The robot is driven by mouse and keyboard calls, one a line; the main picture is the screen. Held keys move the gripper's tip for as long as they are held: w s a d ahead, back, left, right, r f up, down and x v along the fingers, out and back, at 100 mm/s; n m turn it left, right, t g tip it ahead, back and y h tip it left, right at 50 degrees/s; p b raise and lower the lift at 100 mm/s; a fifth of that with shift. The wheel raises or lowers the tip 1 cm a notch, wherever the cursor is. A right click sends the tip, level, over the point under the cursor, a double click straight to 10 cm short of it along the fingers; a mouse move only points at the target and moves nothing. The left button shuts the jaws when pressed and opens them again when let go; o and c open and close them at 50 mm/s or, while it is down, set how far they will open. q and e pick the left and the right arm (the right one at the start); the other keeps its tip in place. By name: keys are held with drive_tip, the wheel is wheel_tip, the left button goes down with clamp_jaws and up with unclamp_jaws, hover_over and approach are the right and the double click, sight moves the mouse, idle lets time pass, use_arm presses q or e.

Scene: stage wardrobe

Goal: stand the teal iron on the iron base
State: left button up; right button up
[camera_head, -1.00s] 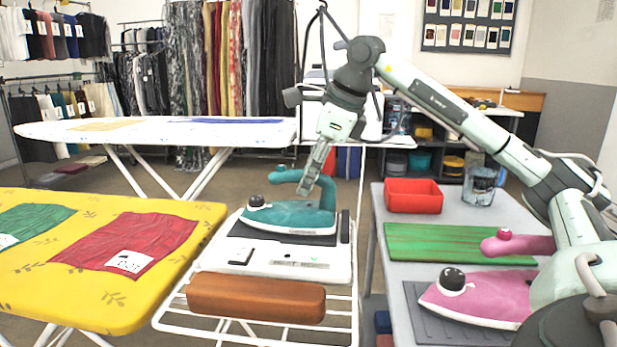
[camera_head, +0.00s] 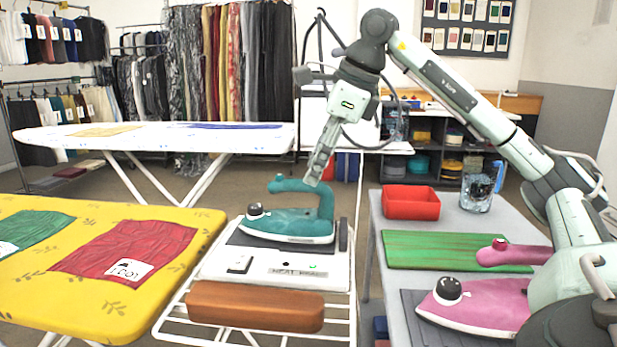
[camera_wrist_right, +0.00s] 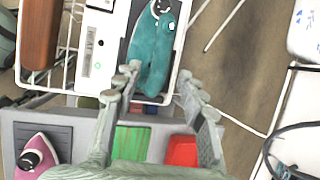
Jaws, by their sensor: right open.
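The teal iron (camera_head: 290,222) sits soleplate down on the dark plate of the white iron base (camera_head: 222,262), its dark knob to the left and its handle upright. My right gripper (camera_head: 316,178) is just above the rear of the iron's handle. In the right wrist view, my right gripper (camera_wrist_right: 160,80) has its fingers spread with nothing between the tips, and the iron (camera_wrist_right: 152,62) lies beyond them. Whether a finger touches the handle is unclear. My left gripper is in neither view.
A brown padded block (camera_head: 255,306) lies on the white rack in front of the base. To the right, a grey table holds a pink iron (camera_head: 480,304), a green board (camera_head: 440,250), a red tray (camera_head: 411,204) and a glass jar (camera_head: 477,192). A yellow ironing board (camera_head: 60,285) stands at left.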

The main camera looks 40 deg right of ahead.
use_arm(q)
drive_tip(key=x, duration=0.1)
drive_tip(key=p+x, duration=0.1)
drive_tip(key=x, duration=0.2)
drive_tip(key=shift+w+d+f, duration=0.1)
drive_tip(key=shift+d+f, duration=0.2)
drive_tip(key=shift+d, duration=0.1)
use_arm(e)
drive_tip(key=v, duration=0.7)
drive_tip(key=shift+a+f, duration=0.1)
drive_tip(key=shift+f, duration=0.05)
